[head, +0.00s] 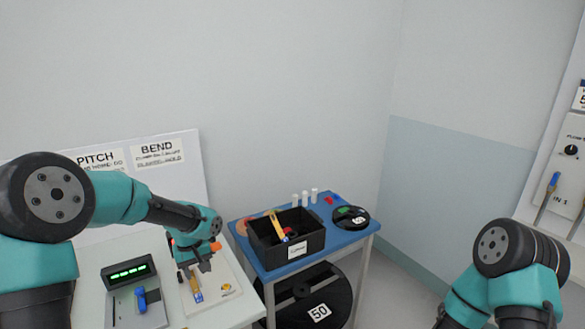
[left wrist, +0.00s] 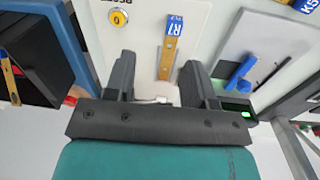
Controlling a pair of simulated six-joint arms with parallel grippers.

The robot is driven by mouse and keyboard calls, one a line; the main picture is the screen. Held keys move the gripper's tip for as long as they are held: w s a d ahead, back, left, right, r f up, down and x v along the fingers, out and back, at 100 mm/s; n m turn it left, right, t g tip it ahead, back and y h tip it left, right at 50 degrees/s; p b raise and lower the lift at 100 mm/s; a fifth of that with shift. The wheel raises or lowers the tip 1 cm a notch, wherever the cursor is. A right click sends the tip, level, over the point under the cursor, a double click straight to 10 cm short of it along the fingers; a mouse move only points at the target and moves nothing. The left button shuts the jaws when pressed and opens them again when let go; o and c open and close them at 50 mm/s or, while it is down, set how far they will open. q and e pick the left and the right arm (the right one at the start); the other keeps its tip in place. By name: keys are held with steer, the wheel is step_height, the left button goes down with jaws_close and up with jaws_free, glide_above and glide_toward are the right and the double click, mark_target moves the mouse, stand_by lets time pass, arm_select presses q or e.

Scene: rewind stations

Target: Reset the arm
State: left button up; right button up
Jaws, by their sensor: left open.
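My left gripper (head: 199,267) hangs low over the pale station board (head: 228,307) at the lower left of the head view. In the left wrist view its two dark fingers (left wrist: 158,65) stand apart, open and with nothing clamped between them. A yellow strip with a blue R7 tag (left wrist: 168,45) lies on the board beyond the fingertips, in line with the gap. The strip also shows just below the gripper in the head view (head: 196,291). My right arm shows at the lower right of the head view; its gripper is out of the picture.
A box with a green-lit display (head: 128,272) and a blue lever (head: 141,298) stand left of the strip. A yellow round button (head: 227,288) is right of it. A blue table (head: 262,270) holds a black bin (head: 300,250). A large black spool (head: 335,295) is below.

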arm_select(q)
steer(key=s+d+f+m, duration=0.1)
steer(key=d+f, duration=0.1)
steer(key=d, duration=0.1)
steer(key=s+d+f+m+h, duration=0.1)
steer(key=d+f, duration=0.1)
steer(key=d, duration=0.1)
steer(key=s+d+f+h, duration=0.1)
steer(key=d+f, duration=0.1)
steer(key=d, duration=0.1)
steer(key=shift+s+d+f+m+t, duration=0.2)
steer(key=shift+d+m+t, duration=0.1)
steer(key=shift+m, duration=0.1)
steer(key=s+d+f+m+h, duration=0.1)
steer(key=s+d+f+m, duration=0.1)
steer(key=s+d+f, duration=0.25)
steer(key=s+a+f, duration=0.3)
steer(key=s+f, duration=1.2)
steer(key=f, duration=0.2)
steer(key=shift+a, duration=0.2)
